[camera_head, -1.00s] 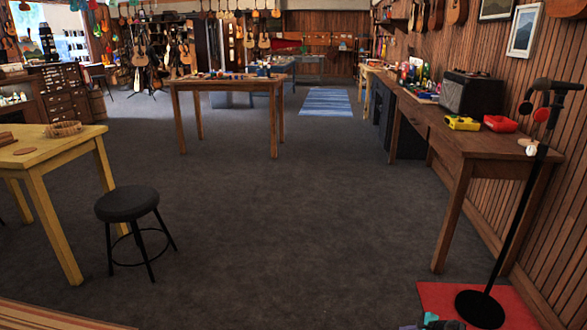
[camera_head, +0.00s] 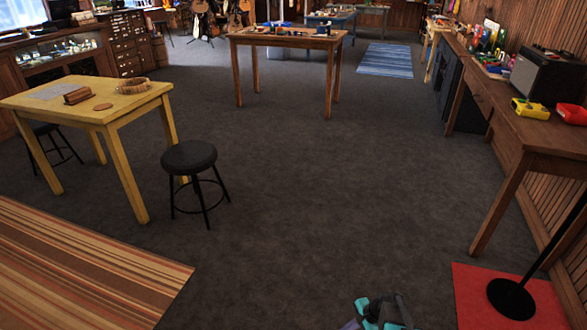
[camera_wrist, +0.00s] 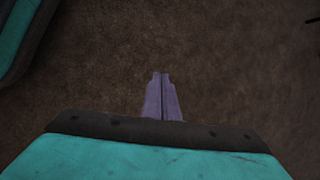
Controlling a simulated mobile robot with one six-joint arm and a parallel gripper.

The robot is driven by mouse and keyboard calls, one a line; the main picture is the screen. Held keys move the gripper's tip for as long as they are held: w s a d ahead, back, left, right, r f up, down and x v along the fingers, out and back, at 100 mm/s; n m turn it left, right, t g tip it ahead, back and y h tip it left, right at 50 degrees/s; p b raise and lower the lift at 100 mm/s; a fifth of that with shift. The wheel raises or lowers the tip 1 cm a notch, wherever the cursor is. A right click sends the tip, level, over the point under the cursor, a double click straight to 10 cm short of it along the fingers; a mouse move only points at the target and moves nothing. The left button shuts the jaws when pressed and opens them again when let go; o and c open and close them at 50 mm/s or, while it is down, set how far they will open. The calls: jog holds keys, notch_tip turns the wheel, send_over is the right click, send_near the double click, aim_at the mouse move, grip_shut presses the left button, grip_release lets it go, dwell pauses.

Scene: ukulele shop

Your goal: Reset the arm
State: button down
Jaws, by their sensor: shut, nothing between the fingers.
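My gripper (camera_wrist: 162,78) shows in the wrist view with its two purple fingers shut together and nothing between them. It points at bare dark carpet (camera_wrist: 230,60). In the head view part of my teal and dark arm (camera_head: 383,312) shows at the bottom edge, right of centre, over the floor; the fingers cannot be made out clearly there.
A yellow table (camera_head: 110,108) and a black stool (camera_head: 189,158) stand at left, by a striped rug (camera_head: 80,265). A wooden table (camera_head: 285,40) stands at the back. A long workbench (camera_head: 520,130) and a stand base on a red mat (camera_head: 470,300) are at right. The middle floor is clear.

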jog(key=s+a+r+n+g+h+p, duration=0.1)
jog(key=s+a+r+n+g+p, duration=0.2)
jog(key=s, duration=0.4)
jog(key=s+a+r+n+g+h+p, duration=0.1)
jog(key=s+a+r+n+p, duration=0.15)
jog(key=s+a, duration=0.4)
jog(key=s+d+r+n+g+h, duration=0.1)
jog(key=s+d+r+n, duration=0.1)
jog(key=s, duration=0.4)
jog(key=s+d+r+n+g+h, duration=0.1)
jog(key=s+d+r+n+h, duration=0.1)
jog(key=s+n, duration=0.4)
jog(key=shift+s+d+r+n, duration=0.35)
jog(key=shift+s+d+r, duration=0.15)
jog(key=shift+d+r, duration=0.45)
jog(key=shift+d+f, duration=0.15)
